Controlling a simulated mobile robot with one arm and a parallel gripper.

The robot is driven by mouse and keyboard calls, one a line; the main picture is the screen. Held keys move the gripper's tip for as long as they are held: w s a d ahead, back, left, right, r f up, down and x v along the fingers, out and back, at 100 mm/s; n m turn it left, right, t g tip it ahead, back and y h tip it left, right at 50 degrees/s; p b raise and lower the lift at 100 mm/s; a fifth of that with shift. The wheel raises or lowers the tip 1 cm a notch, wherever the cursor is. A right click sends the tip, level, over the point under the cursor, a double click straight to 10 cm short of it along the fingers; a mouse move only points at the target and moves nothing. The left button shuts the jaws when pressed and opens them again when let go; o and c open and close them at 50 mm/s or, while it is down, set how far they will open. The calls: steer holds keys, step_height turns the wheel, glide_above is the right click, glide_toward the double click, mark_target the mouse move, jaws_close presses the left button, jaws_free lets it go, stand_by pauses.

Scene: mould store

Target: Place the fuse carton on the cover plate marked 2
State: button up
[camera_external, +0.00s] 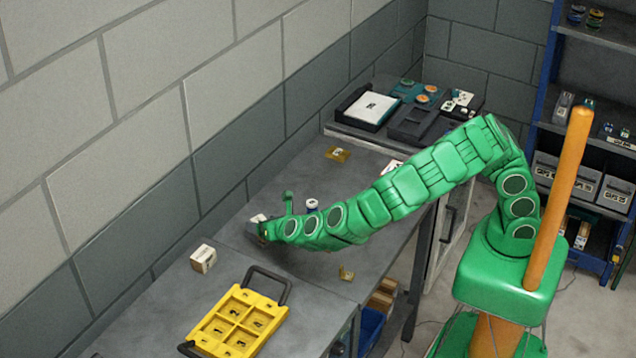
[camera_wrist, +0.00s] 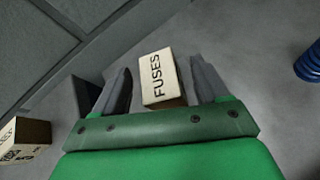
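The fuse carton (camera_wrist: 162,80) is a small cream box with "FUSES" printed on its face. In the wrist view it sits between the two fingers of my gripper (camera_wrist: 162,88), with a narrow gap showing on the left side. The fingers are apart, and I see no clear grip. In the external view the carton (camera_external: 258,218) shows at the tip of my gripper (camera_external: 264,229), partly hidden by it, on the grey bench.
A yellow tray (camera_external: 247,296) with marked compartments and dark handles lies on the near bench. Another carton (camera_external: 203,258) stands behind it, also in the wrist view (camera_wrist: 22,138). A blue coiled item (camera_wrist: 309,62) is at right. Dark trays (camera_external: 412,124) sit at the back.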

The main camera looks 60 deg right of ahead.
steer(key=shift+r, duration=0.1)
steer(key=shift+s+a+r, duration=0.15)
steer(key=shift+s+r, duration=0.1)
steer(key=shift+s, duration=0.05)
steer(key=v, duration=1.1)
steer(key=shift+s, duration=0.15)
